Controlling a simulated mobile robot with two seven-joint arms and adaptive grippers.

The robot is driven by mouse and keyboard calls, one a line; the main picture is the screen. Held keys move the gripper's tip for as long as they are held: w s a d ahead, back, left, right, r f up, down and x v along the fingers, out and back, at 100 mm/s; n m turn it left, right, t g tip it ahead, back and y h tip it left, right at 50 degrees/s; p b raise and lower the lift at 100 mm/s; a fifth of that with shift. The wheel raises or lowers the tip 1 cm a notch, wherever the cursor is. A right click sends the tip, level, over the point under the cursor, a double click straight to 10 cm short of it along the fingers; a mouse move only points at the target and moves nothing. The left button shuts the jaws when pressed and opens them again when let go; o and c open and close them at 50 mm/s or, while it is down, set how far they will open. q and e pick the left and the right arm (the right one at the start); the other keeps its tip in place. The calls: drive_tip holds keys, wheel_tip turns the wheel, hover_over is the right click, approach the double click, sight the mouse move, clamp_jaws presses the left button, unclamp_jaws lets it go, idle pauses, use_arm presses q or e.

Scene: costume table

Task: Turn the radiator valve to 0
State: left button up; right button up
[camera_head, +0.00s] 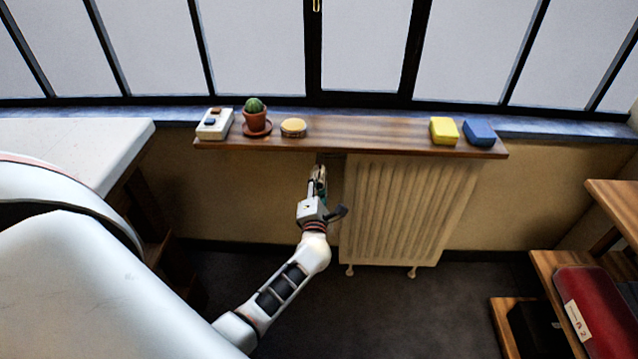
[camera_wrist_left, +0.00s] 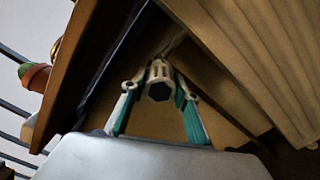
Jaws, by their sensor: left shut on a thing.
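The radiator (camera_head: 408,212) is cream and ribbed, standing on short feet under a wooden shelf. Its valve (camera_wrist_left: 159,80) shows in the left wrist view as a white ribbed knob with a dark end facing the camera. My left gripper (camera_head: 320,174) is just left of the radiator's upper left corner, below the shelf. In the left wrist view the teal-lined fingers of this gripper (camera_wrist_left: 159,88) stand on both sides of the knob, shut on it. In the head view the knob is not clearly visible behind the gripper. I cannot read any number on it.
The wooden shelf (camera_head: 345,137) overhangs the gripper closely. On it are a potted cactus (camera_head: 256,119), a white box (camera_head: 215,123), a round yellow tin (camera_head: 293,127), a yellow block (camera_head: 444,130) and a blue block (camera_head: 479,132). A white-topped table (camera_head: 95,150) stands left.

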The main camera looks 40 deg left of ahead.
use_arm(q)
drive_tip(key=shift+f+n, duration=0.1)
drive_tip(key=shift+n, duration=0.4)
drive_tip(key=o, duration=1.1)
drive_tip(key=v, duration=1.2)
drive_tip(key=shift+s, duration=0.15)
